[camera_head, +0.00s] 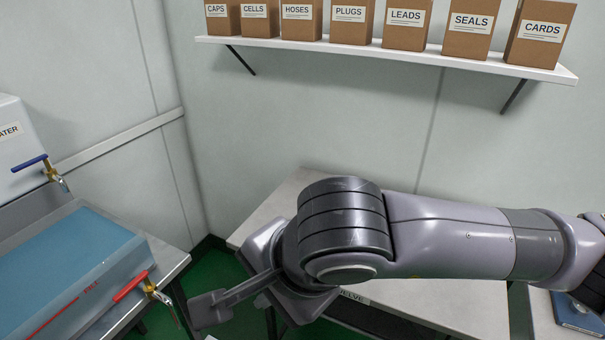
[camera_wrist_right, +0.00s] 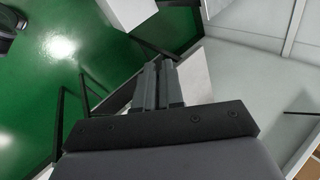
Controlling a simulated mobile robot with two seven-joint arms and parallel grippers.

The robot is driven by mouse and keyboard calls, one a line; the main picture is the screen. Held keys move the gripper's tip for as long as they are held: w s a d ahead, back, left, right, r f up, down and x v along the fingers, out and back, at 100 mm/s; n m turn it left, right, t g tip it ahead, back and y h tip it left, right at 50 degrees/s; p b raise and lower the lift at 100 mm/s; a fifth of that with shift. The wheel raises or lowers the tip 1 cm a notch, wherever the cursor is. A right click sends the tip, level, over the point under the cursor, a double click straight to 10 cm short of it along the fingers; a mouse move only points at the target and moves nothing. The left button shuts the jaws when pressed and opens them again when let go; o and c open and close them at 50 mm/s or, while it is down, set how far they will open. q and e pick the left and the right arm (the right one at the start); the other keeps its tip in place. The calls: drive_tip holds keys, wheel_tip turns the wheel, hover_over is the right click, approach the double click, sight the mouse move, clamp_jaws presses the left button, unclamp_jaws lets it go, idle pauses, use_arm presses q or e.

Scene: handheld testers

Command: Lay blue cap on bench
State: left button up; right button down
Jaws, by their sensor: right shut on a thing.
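I cannot make out a blue cap in either view. My right gripper (camera_head: 207,311) hangs at the lower left in the head view, over the gap between the left stand and the pale bench (camera_head: 440,308). In the right wrist view its fingers (camera_wrist_right: 157,84) are close together, and what they hold is too hidden to name. My right arm crosses in front of the bench and covers much of its top. A bench label is partly covered. My left gripper is out of view.
A tank of blue water (camera_head: 75,255) with a red-handled tap (camera_head: 130,287) stands at the left. A white container (camera_head: 18,145) has a blue-handled tap. A wall shelf (camera_head: 400,52) holds several labelled boxes. A dark blue device (camera_head: 578,313) lies at the lower right.

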drive_tip(key=w+d+f+n+g, duration=0.1)
drive_tip(key=w+d+f+n, duration=0.1)
drive_tip(key=d, duration=0.7)
drive_tip(key=w+d+f+n+g+y, duration=0.1)
drive_tip(key=w+d+f+n, duration=0.1)
drive_tip(key=d, duration=0.7)
drive_tip(key=w+d+f+n+g, duration=0.2)
drive_tip(key=d+f+n, duration=0.1)
drive_tip(key=d, duration=0.7)
drive_tip(key=shift+f+n, duration=0.3)
drive_tip(key=shift+f, duration=0.55)
drive_tip(key=shift+w, duration=0.1)
